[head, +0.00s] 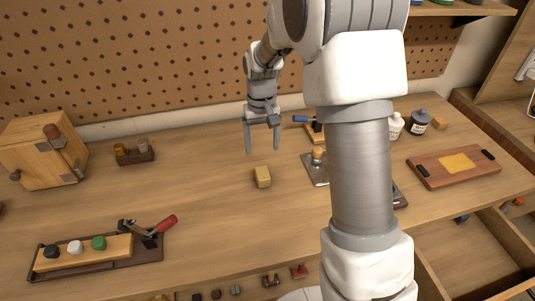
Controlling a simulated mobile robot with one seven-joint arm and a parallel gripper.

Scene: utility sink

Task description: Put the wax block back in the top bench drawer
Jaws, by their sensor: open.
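A small tan-yellow block (262,177), which looks like the wax block, lies on the middle of the wooden bench top (210,215). My gripper (263,148) points down with its two fingers spread and nothing between them. In the head view it shows just above and behind the block, apart from it; the exact height is hard to tell. An open wooden drawer (470,262) shows below the bench at the lower right, partly hidden by my arm. I cannot tell for sure that it is the top one.
A tool tray (100,262) lies front left, a wooden cabinet (42,152) back left. A metal-plated tool (315,170) stands right of the block, partly behind my arm. A board with a yellow sheet (457,162) and jars (418,122) are at right.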

